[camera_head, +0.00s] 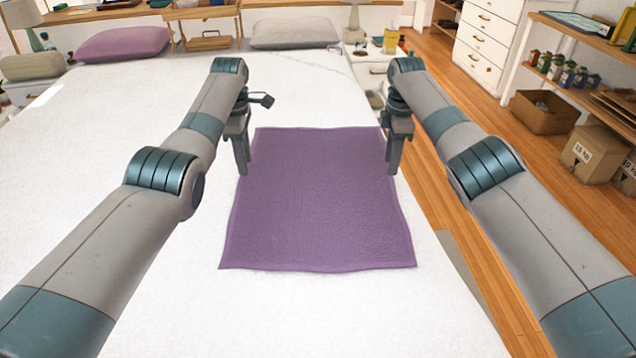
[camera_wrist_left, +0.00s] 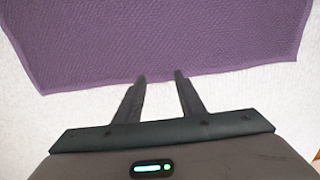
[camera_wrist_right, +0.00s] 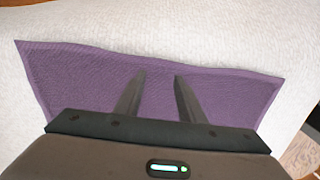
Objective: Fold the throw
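The purple throw (camera_head: 318,205) lies spread flat on the white bed, roughly rectangular, with slightly wavy edges. My left gripper (camera_head: 242,173) points down at its left edge. My right gripper (camera_head: 393,172) points down at the throw's right edge. In the right wrist view its fingertips (camera_wrist_right: 160,75) are apart, over the throw (camera_wrist_right: 80,85). I cannot tell whether either gripper touches the cloth.
The white bed (camera_head: 110,110) has bare room left of the throw. A purple pillow (camera_head: 122,44) and a grey pillow (camera_head: 293,31) are at its far end. The wooden floor (camera_head: 440,75), cardboard boxes (camera_head: 545,111) and shelves lie to the right.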

